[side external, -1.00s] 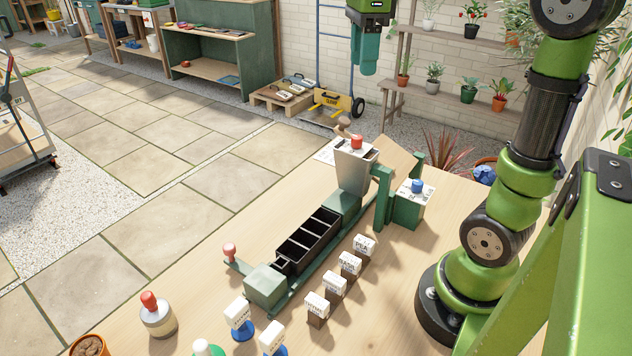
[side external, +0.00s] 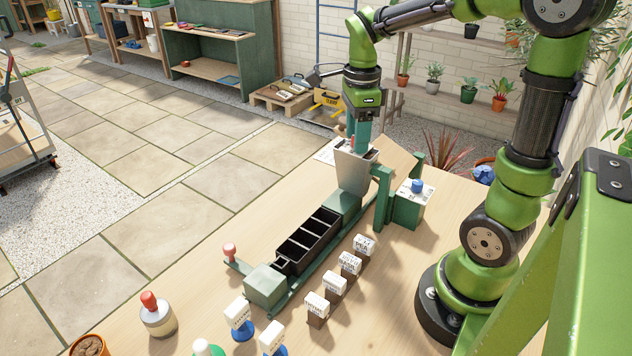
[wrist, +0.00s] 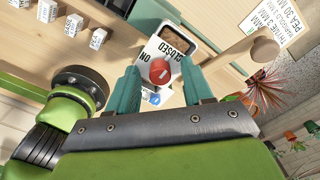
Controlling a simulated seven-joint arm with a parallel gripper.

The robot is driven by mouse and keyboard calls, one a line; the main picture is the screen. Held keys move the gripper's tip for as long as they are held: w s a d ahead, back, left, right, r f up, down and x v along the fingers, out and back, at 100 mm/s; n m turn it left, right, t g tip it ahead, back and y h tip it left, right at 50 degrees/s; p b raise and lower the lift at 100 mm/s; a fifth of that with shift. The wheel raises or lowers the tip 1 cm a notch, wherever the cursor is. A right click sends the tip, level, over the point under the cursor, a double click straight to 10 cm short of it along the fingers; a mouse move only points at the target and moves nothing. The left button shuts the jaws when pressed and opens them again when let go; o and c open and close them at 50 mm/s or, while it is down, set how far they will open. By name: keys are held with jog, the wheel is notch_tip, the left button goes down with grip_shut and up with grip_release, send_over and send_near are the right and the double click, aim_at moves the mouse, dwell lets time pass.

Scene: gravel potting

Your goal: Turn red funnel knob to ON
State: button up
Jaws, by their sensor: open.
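The red funnel knob (wrist: 160,71) shows in the wrist view, a round red knob with a white mark, on a white plate (wrist: 165,47) lettered CLOSED and ON. My gripper (wrist: 160,78) is open, with one teal finger on each side of the knob; whether either touches it I cannot tell. In the side external view my gripper (side external: 358,145) points down over the grey funnel (side external: 353,170). There the fingers largely hide the knob, with only a bit of red (side external: 353,141) showing.
A green stand with a blue knob (side external: 417,186) is right of the funnel. A dark compartment tray (side external: 308,240) lies on the rail in front. Labelled blocks (side external: 335,284) stand along its right. A wooden handle (wrist: 262,46) shows near the funnel in the wrist view.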

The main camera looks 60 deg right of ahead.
grip_shut()
jog(key=shift+n, duration=0.3)
jog(key=n, duration=0.3)
jog(key=shift+n, duration=0.3)
jog(key=n, duration=0.4)
jog(key=shift+n, duration=0.3)
jog(key=n, duration=0.4)
jog(key=shift+n, duration=2.5)
